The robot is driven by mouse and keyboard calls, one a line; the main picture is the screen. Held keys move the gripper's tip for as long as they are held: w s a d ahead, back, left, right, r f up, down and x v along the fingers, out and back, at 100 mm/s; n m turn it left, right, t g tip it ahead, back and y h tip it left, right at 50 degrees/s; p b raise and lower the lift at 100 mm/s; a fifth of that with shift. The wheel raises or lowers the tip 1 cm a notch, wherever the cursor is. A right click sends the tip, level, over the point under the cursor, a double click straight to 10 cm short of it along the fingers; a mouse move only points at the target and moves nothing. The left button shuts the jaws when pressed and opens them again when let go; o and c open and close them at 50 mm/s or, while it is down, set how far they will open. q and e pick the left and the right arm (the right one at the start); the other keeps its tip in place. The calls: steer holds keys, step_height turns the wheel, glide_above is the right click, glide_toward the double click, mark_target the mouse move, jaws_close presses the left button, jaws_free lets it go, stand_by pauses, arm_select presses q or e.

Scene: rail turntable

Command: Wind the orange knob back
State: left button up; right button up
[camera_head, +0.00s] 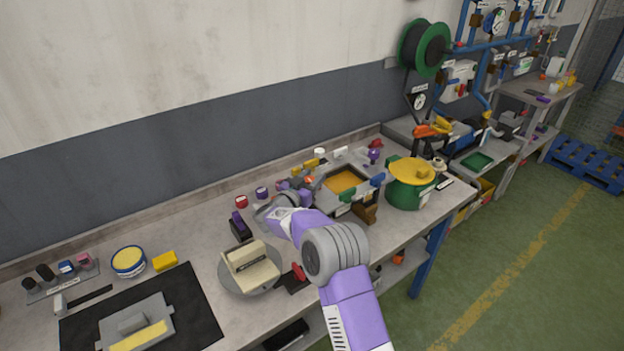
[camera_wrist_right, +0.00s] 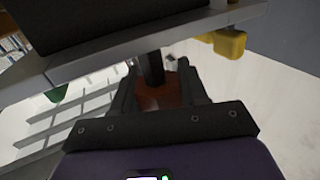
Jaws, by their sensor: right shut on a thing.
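My right arm reaches in from the lower right in the head view. Its gripper (camera_head: 299,185) is at the left side of a grey box-like fixture (camera_head: 325,200) with an orange inside. In the wrist view my right gripper (camera_wrist_right: 168,82) has its two dark fingers on either side of an orange-brown knob (camera_wrist_right: 160,98), and is shut on it. A dark stem rises from the knob toward the grey edge above. A small orange spot, likely the knob (camera_head: 309,180), shows beside the gripper in the head view. The knob's marks and angle cannot be read. My left gripper is not in view.
A green pot with a yellow lid (camera_head: 412,171) stands right of the fixture. A beige block (camera_head: 250,267) on a round grey plate is left of my forearm. Red (camera_head: 241,202) and purple small pieces stand behind. Bare bench (camera_head: 190,235) lies to the left.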

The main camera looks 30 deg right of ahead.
steer(key=shift+t, duration=0.3)
steer(key=n+t+y+b, duration=0.1)
steer(key=n+t+y, duration=0.1)
steer(key=shift+w+f+t+b, duration=0.1)
steer(key=shift+t+b, duration=0.2)
steer(key=n+t+y+b, duration=0.2)
steer(key=y+b, duration=0.1)
steer(key=b, duration=0.1)
steer(key=n+t+y+b, duration=0.2)
steer(key=n+y+b, duration=0.1)
steer(key=b, duration=0.2)
steer(key=a+n+t+y+b, duration=0.1)
steer(key=n+y+b, duration=0.1)
steer(key=y+b, duration=0.1)
steer(key=shift+w+f+n+t+b, duration=0.2)
steer(key=shift+w+n+t+b, duration=0.15)
steer(key=shift+b, duration=0.4)
steer(key=shift+r+n+t+y+b, duration=0.15)
steer(key=shift+n+t+y+b, duration=0.15)
steer(key=shift+y+b, duration=0.7)
steer(key=shift+a+r+b, duration=0.1)
steer(key=shift+b, duration=0.4)
steer(key=shift+n, duration=0.25)
steer(key=shift+r, duration=0.1)
steer(key=o, duration=1)
steer(key=shift+c, duration=0.2)
